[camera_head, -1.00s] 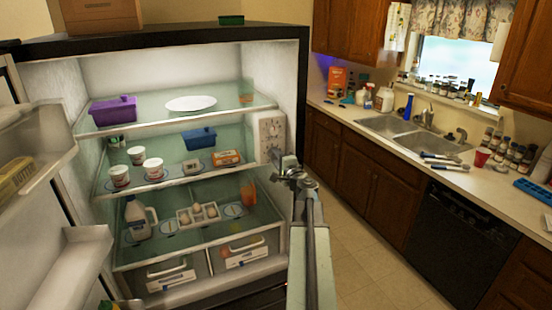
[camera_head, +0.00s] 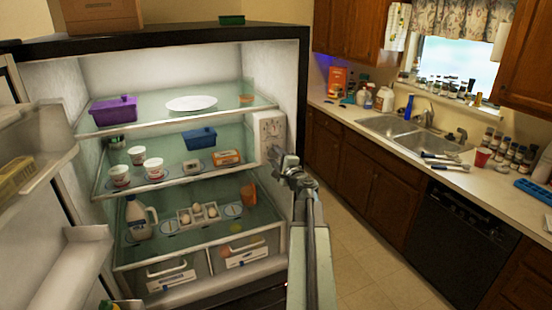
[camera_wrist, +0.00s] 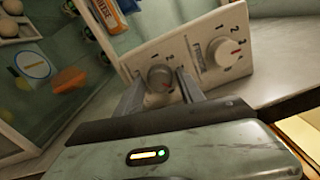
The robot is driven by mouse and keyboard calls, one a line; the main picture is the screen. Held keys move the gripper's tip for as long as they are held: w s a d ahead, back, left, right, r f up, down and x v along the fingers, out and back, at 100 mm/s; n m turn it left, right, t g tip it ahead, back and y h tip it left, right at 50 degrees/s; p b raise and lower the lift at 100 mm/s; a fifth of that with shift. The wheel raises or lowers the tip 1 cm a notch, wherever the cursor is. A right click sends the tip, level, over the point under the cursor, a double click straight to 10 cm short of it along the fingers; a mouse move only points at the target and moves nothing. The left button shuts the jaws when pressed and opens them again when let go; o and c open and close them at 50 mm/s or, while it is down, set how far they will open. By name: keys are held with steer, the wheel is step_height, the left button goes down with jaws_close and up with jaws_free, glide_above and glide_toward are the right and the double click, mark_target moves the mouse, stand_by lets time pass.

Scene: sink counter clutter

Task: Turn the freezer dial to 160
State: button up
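A white control panel (camera_head: 271,129) is on the right inner wall of the open fridge. In the wrist view the panel (camera_wrist: 190,48) carries two round dials with numbers around them. The nearer grey dial (camera_wrist: 160,77) has a red pointer mark. It sits between my gripper's fingertips (camera_wrist: 161,83), one finger on each side; I cannot tell whether they touch it. The other dial (camera_wrist: 228,53) is to the right and also has a red mark. Small printing lies between the dials, too blurred to read surely.
Glass shelves left of the panel hold a purple container (camera_head: 113,111), a white plate (camera_head: 191,104), a blue container (camera_head: 199,138), tubs, a milk jug (camera_head: 139,217) and an egg tray (camera_head: 198,215). The open door (camera_head: 40,180) is at far left. The floor on the right is clear.

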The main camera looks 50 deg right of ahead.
stand_by(0.3)
steer(key=v, duration=0.7)
steer(key=shift+s+a, duration=0.15)
steer(key=shift+s, duration=0.2)
